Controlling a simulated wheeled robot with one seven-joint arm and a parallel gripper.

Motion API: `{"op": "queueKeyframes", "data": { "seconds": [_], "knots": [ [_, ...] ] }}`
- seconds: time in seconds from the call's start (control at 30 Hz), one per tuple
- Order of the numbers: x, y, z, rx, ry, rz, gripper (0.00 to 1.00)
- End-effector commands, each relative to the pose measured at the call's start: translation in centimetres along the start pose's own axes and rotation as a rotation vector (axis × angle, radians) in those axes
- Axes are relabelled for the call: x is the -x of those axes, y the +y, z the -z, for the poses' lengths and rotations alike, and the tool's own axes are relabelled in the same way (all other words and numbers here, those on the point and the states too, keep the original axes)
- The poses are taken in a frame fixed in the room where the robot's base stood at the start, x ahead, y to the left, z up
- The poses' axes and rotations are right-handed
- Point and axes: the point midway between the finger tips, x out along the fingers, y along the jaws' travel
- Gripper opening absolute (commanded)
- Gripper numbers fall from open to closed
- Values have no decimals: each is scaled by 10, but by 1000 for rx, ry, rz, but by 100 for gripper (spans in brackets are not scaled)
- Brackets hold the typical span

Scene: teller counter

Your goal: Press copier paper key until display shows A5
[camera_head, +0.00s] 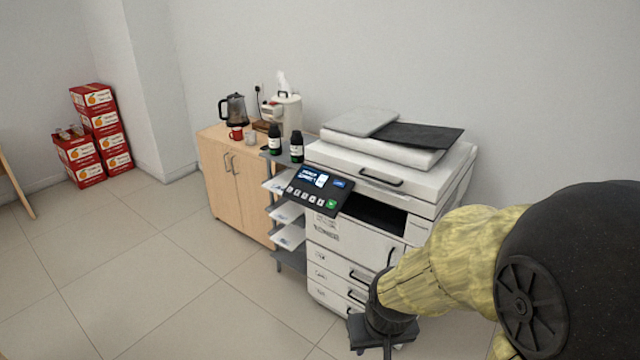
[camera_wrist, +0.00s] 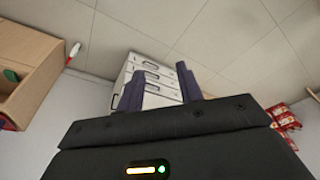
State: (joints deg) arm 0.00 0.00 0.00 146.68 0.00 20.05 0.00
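The white copier (camera_head: 372,240) stands against the wall in the middle of the head view. Its tilted dark control panel (camera_head: 318,190) faces the front, with a small lit display (camera_head: 321,180), a row of pale keys (camera_head: 305,197) and a green key (camera_head: 331,204). The display text is too small to read, and I cannot tell which key is the paper key. My gripper (camera_head: 387,345) is low in front of the copier's drawers, below and right of the panel, touching nothing visible. In the wrist view my gripper (camera_wrist: 158,73) has its two fingers apart with nothing between them.
A wooden cabinet (camera_head: 235,190) with a kettle and red mug stands left of the copier. Two dark bottles (camera_head: 285,145) top a grey shelf rack beside the panel. Red boxes (camera_head: 92,140) are stacked far left. Floor at front left is clear. White drawers (camera_wrist: 150,75) show in the wrist view.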

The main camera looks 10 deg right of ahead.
Motion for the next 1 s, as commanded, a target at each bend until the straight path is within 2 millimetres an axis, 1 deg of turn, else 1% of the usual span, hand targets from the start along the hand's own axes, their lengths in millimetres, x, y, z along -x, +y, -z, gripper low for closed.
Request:
{"op": "queueKeyframes", "data": {
  "seconds": [0.27,0.3,0.37,0.4,0.43,0.47,1.0],
  "knots": [
    [0,0,0,0,0,0,36],
    [0,0,0,0,0,0,28],
    [0,0,0,0,0,0,17],
    [0,0,0,0,0,0,9],
    [0,0,0,0,0,0,3],
    [0,0,0,0,0,0,0],
    [0,0,0,0,0,0,0]
  ]
}}
